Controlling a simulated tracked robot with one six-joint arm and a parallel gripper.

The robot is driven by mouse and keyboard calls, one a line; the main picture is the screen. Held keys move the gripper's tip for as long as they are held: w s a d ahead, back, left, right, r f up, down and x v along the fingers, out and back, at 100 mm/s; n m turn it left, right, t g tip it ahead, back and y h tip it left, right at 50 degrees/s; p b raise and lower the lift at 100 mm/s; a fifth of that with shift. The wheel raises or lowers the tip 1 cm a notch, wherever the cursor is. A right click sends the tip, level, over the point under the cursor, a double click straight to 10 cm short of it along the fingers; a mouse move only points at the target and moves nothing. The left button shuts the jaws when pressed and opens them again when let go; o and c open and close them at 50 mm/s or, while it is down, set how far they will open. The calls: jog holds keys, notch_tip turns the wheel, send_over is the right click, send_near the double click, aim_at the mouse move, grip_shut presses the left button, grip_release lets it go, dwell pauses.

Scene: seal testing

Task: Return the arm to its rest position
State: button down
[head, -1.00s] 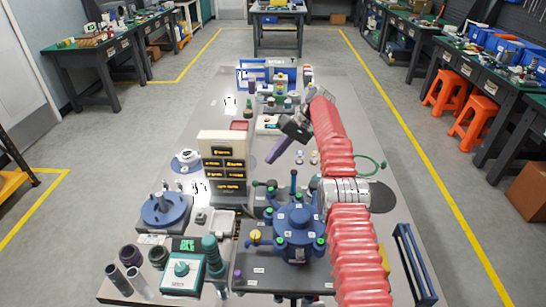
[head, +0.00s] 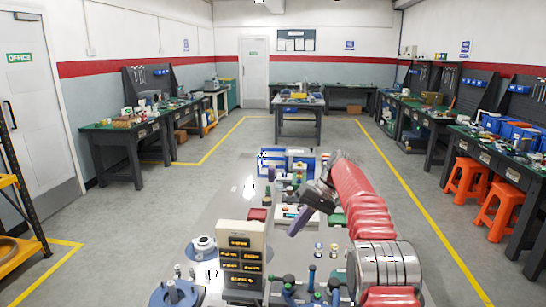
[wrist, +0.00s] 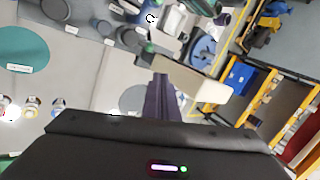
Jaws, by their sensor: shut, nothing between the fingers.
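My arm rises at the right of the head view, covered in a red ribbed sleeve with a silver band. My gripper (head: 299,220) hangs off its upper end, pointing down and left above the grey table (head: 232,197). In the wrist view its dark purple fingers (wrist: 160,98) lie together as one narrow strip, with nothing held. The gripper is to the right of and above the beige display block (head: 241,232) with black and yellow labels. The fingertips appear clear of the objects below, though the exact gap is hard to tell.
A blue fixture (head: 272,290) with green-tipped posts stands in front, cut off by the picture edge. Orange stools (head: 466,179) and workbenches stand off to the right. Open floor surrounds the table.

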jog(key=s+d+r+m+t+h, duration=0.1)
jog(key=s+d+r+t+h, duration=0.1)
jog(key=s+r, duration=0.65)
jog(key=s+d+r+m+t+h, duration=0.15)
jog(key=s+r, duration=0.45)
jog(key=s, duration=0.6)
jog(key=s+d+f+t+h, duration=0.1)
jog(key=s+f, duration=0.3)
jog(key=s, duration=0.8)
jog(key=s+d+f+t+h, duration=0.2)
jog(key=s+d+f, duration=0.2)
jog(key=s, duration=0.9)
jog(key=shift+f, duration=0.4)
jog(key=c, duration=2.5)
grip_release()
